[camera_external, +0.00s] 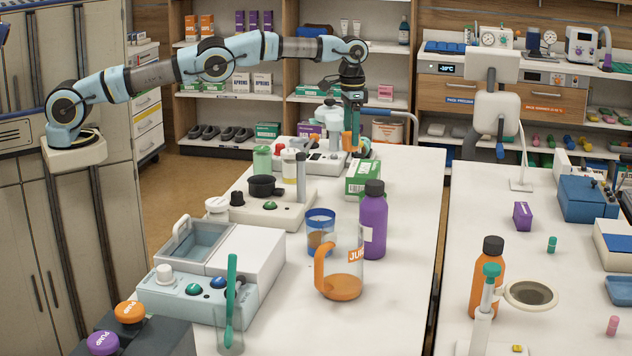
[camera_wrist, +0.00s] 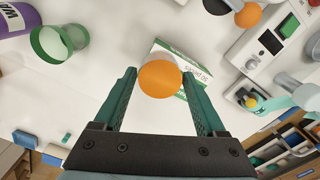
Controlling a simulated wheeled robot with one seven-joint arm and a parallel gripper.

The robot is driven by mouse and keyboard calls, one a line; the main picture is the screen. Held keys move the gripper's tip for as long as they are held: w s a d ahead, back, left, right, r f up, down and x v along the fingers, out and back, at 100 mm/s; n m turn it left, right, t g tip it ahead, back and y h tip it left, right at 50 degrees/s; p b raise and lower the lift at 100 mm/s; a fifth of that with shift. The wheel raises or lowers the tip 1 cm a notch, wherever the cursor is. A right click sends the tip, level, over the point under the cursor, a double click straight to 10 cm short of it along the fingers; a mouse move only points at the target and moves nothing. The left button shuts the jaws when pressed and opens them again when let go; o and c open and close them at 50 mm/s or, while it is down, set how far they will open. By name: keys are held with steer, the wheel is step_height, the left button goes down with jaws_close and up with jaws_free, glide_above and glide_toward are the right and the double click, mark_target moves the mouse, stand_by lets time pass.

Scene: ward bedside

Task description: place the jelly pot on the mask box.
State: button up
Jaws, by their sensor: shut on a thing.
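My gripper (camera_external: 352,143) hangs from the arm at the back of the near white table. Its green fingers (camera_wrist: 163,84) show in the wrist view, shut on the orange jelly pot (camera_wrist: 160,78). The pot shows as a small orange shape (camera_external: 347,142) in the external view, partly hidden by the fingers. The mask box (camera_external: 359,179), white and green, lies on the table below the gripper. In the wrist view the mask box (camera_wrist: 196,72) is beyond the pot, which covers part of it. The pot appears held above the box, apart from it.
A purple bottle (camera_external: 373,222), a clear jug with an orange handle (camera_external: 345,275) and a blue cup (camera_external: 320,235) stand in front of the box. Bench devices (camera_external: 275,212) line the left. The tabletop right of the box (camera_external: 415,180) is clear.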

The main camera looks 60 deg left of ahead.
steer(key=shift+f+p, duration=1.25)
steer(key=shift+f, duration=2.2)
steer(key=shift+f, duration=0.15)
steer(key=o, duration=1.4)
